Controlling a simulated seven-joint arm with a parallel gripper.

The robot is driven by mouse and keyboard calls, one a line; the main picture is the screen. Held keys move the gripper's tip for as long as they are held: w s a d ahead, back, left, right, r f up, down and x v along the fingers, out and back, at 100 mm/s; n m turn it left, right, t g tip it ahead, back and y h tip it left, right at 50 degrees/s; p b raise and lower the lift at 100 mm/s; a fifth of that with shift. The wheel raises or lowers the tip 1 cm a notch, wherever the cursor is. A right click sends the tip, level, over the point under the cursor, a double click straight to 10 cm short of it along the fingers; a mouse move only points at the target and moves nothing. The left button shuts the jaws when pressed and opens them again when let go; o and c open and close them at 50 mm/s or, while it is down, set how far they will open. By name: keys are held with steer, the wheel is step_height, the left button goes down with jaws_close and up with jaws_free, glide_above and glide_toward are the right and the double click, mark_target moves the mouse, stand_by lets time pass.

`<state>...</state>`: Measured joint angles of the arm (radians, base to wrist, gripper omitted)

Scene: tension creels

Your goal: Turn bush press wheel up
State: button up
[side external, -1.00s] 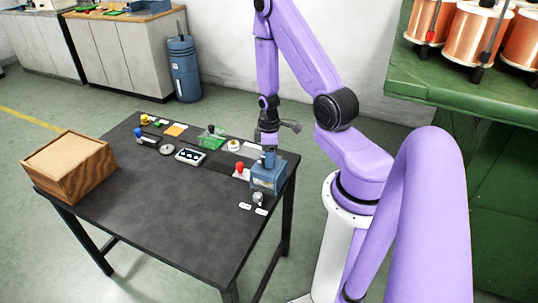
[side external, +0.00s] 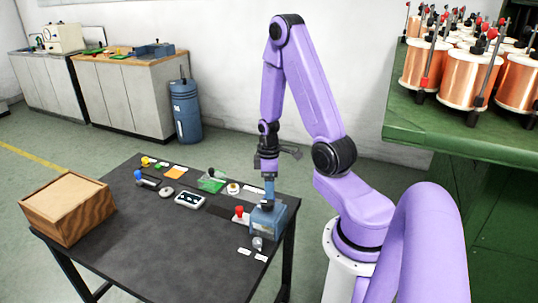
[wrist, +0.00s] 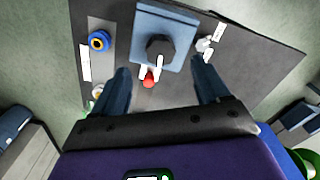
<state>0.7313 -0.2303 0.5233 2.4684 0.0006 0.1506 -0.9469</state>
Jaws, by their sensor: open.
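A blue box-shaped press (side external: 268,222) stands at the table's near right corner, and it also shows at the top of the wrist view (wrist: 146,24). A dark faceted knob (wrist: 160,47) sits on it. A small silver knob (side external: 258,243) is beside the box near two white labels; in the wrist view it is right of the box (wrist: 205,44). I cannot tell for certain which of these is the bush press wheel. My gripper (wrist: 163,82) is open and empty, with its fingers apart; in the side view it is above the blue box (side external: 269,190).
A red knob (side external: 239,211) stands close to the box. A grey switch panel (side external: 190,200), a green block (side external: 211,184) and several small parts line the table's far side. A wooden box (side external: 68,208) stands at the left. The front middle of the table (side external: 150,240) is clear.

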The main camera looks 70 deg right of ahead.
mark_target(267, 201)
step_height(267, 201, up, 11)
stand_by(0.6)
stand_by(0.5)
steer(key=f+m, duration=1.7)
steer(key=shift+w+d+f+m, duration=0.1)
steer(key=shift+w+f+m, duration=0.2)
steer(key=shift+f+m, duration=0.1)
stand_by(0.6)
steer(key=c, duration=1)
